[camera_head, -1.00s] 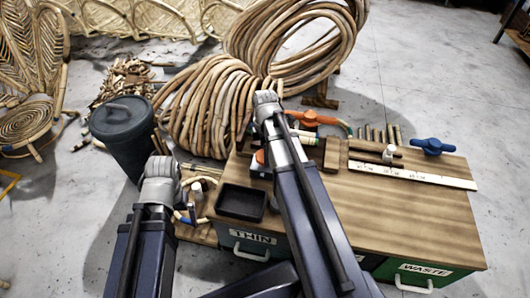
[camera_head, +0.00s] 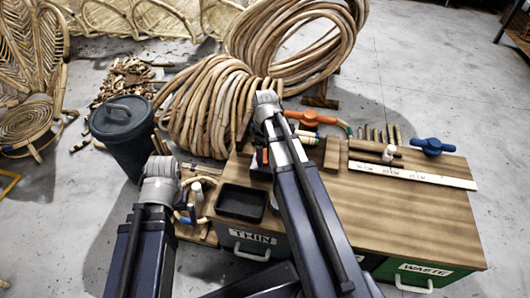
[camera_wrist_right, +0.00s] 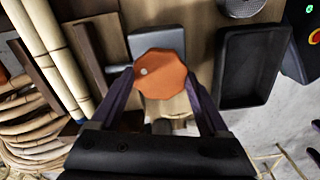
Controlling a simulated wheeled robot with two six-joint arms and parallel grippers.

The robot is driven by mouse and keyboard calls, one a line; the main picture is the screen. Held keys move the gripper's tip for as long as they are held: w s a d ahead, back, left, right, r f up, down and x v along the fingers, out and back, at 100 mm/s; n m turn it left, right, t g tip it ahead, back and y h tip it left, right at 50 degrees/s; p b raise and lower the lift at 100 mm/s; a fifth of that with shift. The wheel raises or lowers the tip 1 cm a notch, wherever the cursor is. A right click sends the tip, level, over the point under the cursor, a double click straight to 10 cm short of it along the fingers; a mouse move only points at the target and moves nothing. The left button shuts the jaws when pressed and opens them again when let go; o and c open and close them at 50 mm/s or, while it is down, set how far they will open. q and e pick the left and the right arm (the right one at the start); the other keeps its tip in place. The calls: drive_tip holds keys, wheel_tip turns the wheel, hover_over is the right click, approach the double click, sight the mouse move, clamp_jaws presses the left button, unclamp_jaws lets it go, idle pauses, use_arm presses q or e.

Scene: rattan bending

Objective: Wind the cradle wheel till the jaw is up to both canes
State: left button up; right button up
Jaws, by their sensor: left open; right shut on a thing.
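In the right wrist view an orange many-sided wheel (camera_wrist_right: 162,73) with a pale dot sits between the fingers of my right gripper (camera_wrist_right: 164,88), which is shut on it. Two pale canes (camera_wrist_right: 52,50) run side by side at the left of that view. A dark wooden strip lies between them and the wheel; I cannot tell whether the jaw touches the canes. In the head view my right arm (camera_head: 270,112) hides most of the cradle on the bench. My left gripper (camera_head: 165,192) is beside the bench's left side, away from the wheel; its fingers are mostly hidden.
The wooden bench (camera_head: 400,210) carries a black tray (camera_head: 241,203), an orange handle (camera_head: 311,118), a blue handle (camera_head: 432,146) and a white ruler strip (camera_head: 412,174). A dark bin (camera_head: 127,135) and large cane coils (camera_head: 205,105) stand behind. The bench's right part is mostly clear.

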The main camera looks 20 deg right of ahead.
drive_tip(key=m, duration=0.4)
drive_tip(key=shift+m, duration=0.3)
drive_tip(key=m, duration=0.3)
drive_tip(key=shift+m, duration=0.4)
drive_tip(key=m, duration=0.6)
drive_tip(key=shift+m, duration=0.4)
drive_tip(key=o, duration=1.2)
drive_tip(key=shift+o, duration=0.2)
drive_tip(key=shift+r, duration=0.1)
